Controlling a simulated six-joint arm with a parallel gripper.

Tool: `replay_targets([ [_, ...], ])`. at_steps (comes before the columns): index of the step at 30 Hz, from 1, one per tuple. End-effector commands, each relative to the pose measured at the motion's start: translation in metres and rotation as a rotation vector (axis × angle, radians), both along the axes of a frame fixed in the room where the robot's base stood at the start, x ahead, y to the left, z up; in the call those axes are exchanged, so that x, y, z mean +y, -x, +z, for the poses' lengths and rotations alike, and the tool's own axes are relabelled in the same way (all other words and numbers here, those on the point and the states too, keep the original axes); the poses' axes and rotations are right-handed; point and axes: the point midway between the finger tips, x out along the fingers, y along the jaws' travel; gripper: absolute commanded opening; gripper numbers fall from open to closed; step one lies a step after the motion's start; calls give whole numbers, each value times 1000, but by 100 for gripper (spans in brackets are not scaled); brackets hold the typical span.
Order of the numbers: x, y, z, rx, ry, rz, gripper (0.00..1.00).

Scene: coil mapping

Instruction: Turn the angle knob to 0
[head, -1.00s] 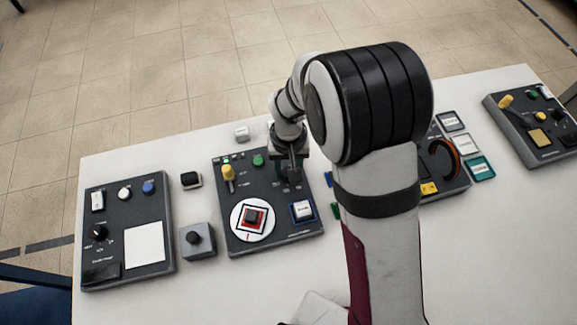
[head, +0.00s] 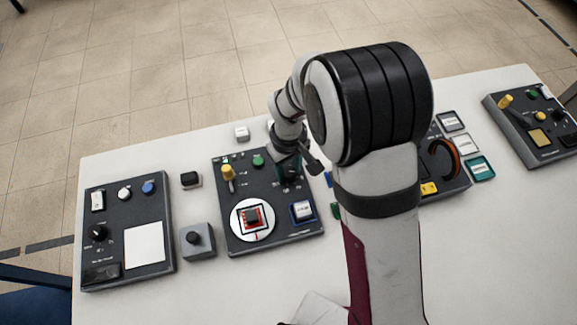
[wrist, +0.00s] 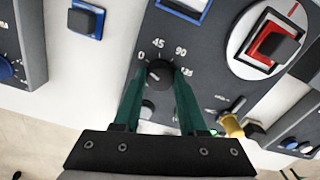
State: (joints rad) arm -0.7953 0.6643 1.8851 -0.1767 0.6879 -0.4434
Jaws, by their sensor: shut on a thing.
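The black angle knob (wrist: 159,72) sits on a dark panel (wrist: 200,65), with the marks 0, 45, 90 and 135 around its upper side. My gripper (wrist: 157,88) is shut on the knob, one green finger on each side. A small pale line shows on the knob, but I cannot tell exactly which mark it points to. In the head view my gripper (head: 289,178) is over the upper right of the middle panel (head: 272,206), and the knob is hidden. A white disc (head: 238,222) on this panel carries a black-and-red square (head: 252,216).
A yellow-topped lever (head: 228,174), a green button (head: 258,160) and a blue-framed button (head: 302,211) share the panel. A grey box (head: 197,240) with a black knob stands to its left. Other panels stand at the left (head: 119,200) and far right (head: 524,135).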

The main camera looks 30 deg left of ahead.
Motion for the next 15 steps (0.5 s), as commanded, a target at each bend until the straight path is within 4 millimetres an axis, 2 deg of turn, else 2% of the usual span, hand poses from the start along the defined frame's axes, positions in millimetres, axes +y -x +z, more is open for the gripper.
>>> replay_targets([
  [10,0,0,1,-2,-1,3,0],
  [11,0,0,1,-2,-1,3,46],
  [15,0,0,0,-1,0,2,71],
])
